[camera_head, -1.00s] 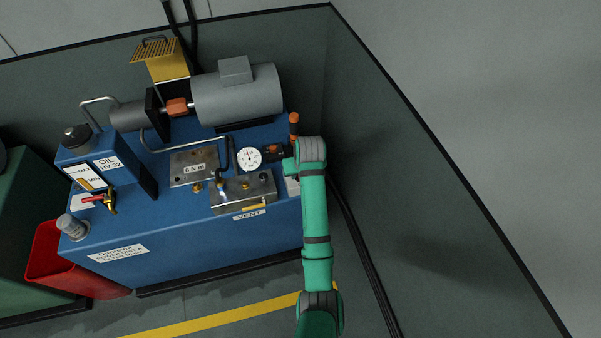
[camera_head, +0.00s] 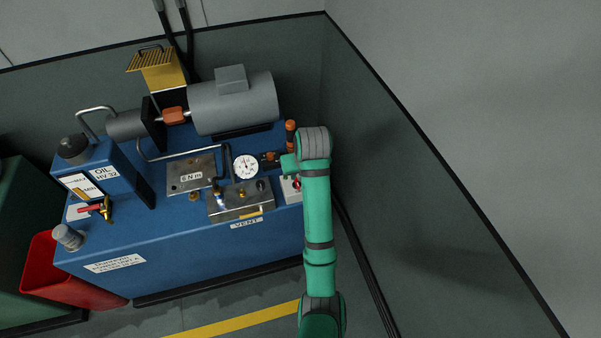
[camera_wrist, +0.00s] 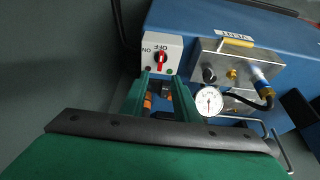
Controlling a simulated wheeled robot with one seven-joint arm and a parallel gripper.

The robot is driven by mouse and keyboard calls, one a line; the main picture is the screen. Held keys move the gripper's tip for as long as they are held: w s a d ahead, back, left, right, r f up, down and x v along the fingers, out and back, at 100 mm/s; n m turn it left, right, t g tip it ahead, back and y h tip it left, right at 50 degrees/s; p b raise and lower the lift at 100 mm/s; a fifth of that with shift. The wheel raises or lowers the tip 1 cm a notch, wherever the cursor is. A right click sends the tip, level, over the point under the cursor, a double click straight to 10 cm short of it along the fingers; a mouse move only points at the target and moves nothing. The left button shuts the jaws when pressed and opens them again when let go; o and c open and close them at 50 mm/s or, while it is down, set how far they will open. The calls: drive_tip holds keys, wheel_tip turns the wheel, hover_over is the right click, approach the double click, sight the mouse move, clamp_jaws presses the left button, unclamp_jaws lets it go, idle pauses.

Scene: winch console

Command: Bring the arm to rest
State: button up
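My arm reaches from the bottom of the head view up to the right end of the blue winch console (camera_head: 190,235). My gripper (camera_head: 287,165) is at its far end, partly hidden behind the wrist. In the wrist view my gripper (camera_wrist: 161,78) shows two green fingers standing apart, with a gap between them. Beyond the gap are an orange-handled lever (camera_wrist: 148,101) and dark fittings; I see nothing gripped. The lever's orange grip (camera_head: 291,132) stands upright beside my wrist in the head view. Whether a finger touches it I cannot tell.
A switch box with a red knob (camera_wrist: 161,58) lies just past the fingertips. A pressure gauge (camera_head: 246,167), valve block (camera_head: 232,208) and grey motor (camera_head: 232,103) are close by on the left. A wall (camera_head: 400,180) stands at the right. Floor in front is free.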

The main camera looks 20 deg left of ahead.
idle(0.3)
drive_tip(key=s+d+f+m+t+y, duration=0.2)
drive_tip(key=s+f+m+t, duration=0.2)
drive_tip(key=s+f, duration=0.85)
drive_tip(key=s+d+f+m+t+h, duration=0.2)
drive_tip(key=s+d+t, duration=0.3)
drive_tip(key=s, duration=0.6)
drive_tip(key=s+d+r+t+h, duration=0.1)
drive_tip(key=s+d+r, duration=0.4)
drive_tip(key=s+r, duration=0.2)
drive_tip(key=s+d+r+t+h, duration=0.1)
drive_tip(key=s+d+r, duration=0.4)
drive_tip(key=s, duration=0.6)
wheel_tip(320, 180, up, 3)
drive_tip(key=shift+s+f+m+t, duration=0.1)
drive_tip(key=shift+s+m+t, duration=0.05)
drive_tip(key=shift+m+t, duration=0.2)
